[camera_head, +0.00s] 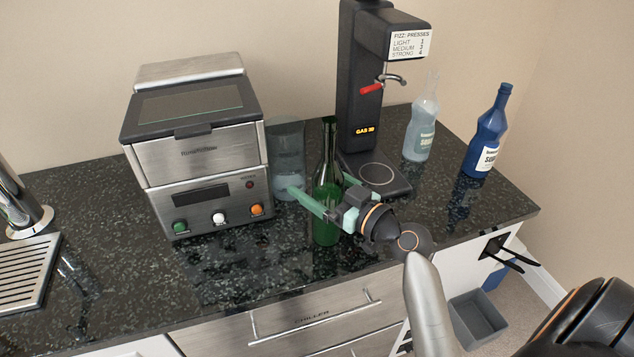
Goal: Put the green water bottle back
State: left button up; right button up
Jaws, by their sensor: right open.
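The green bottle (326,170) stands upright on the dark speckled counter, in front of a clear container. My right gripper (319,185) reaches in from the right at the height of the bottle's body. Its green fingers are open. One finger passes across the front of the bottle and the other shows just to its right, partly behind it. The bottle appears to be between them, but I cannot tell whether either finger touches it. My left gripper is not in view.
A steel appliance (205,170) stands to the left and a black carbonating machine (362,90) behind right. A clear bottle (420,135) and a blue bottle (487,135) stand at the right. A drip tray (25,272) lies far left. The front counter (130,275) is mostly clear.

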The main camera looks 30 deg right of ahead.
aim_at(340, 198)
jog(key=shift+r, duration=0.15)
jog(key=shift+s, duration=0.25)
jog(key=b+v, duration=0.3)
jog(key=v, duration=0.7)
jog(key=shift+d, duration=0.15)
jog(key=shift+s+d, duration=0.1)
jog(key=shift+s, duration=0.6)
jog(key=shift+c, duration=0.2)
dwell(0.6)
